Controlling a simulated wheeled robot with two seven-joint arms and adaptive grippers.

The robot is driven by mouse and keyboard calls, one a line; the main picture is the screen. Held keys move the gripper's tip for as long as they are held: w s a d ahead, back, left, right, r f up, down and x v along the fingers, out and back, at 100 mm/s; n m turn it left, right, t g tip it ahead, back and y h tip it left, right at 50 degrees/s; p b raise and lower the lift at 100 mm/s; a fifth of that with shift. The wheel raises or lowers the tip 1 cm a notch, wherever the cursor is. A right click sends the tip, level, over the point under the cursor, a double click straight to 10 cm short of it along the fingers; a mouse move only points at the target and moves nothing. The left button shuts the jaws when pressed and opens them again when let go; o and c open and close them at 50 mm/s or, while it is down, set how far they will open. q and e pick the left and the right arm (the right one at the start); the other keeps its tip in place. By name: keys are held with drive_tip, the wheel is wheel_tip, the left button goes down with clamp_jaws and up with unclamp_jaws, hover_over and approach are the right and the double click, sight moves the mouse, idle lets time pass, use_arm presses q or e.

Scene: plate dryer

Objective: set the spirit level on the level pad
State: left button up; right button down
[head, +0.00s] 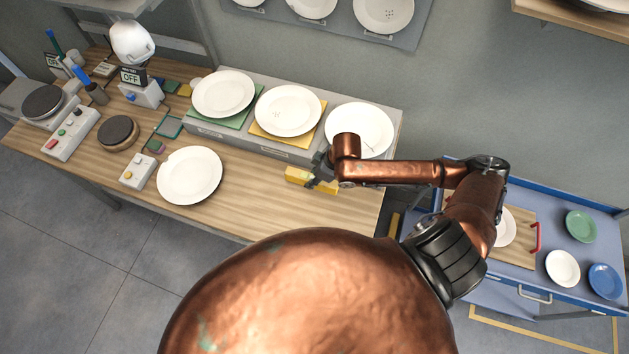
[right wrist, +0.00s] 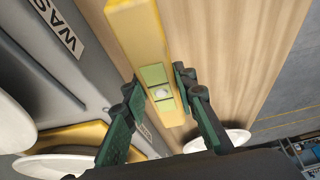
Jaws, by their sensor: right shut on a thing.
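The spirit level is a yellow bar (head: 298,176) near the right end of the wooden table in the head view. In the right wrist view the spirit level (right wrist: 134,36) runs between my fingers, with its pale green vial window facing the camera. My right gripper (head: 321,175) is shut on the spirit level near its middle; its dark green fingers (right wrist: 158,91) sit on either side of the bar. I cannot tell whether the level touches the table. I cannot pick out the level pad for certain. My left gripper is not in view.
A grey raised rack (head: 245,141) with several white plates stands behind the level. A loose white plate (head: 189,176) lies on the table (head: 238,203) to the left. A blue cart (head: 475,290) with small plates stands at the right. Bare wood lies between loose plate and level.

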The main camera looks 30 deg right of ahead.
drive_tip(key=shift+w+d+f, duration=0.2)
drive_tip(key=shift+d+f, duration=0.15)
drive_tip(key=shift+f, duration=0.15)
drive_tip(key=shift+w+d+f, duration=0.1)
drive_tip(key=shift+f, duration=0.85)
drive_tip(key=shift+w+d+f, duration=0.1)
drive_tip(key=shift+f, duration=0.8)
drive_tip(key=shift+s+f, duration=0.1)
drive_tip(key=c, duration=1.6)
unclamp_jaws()
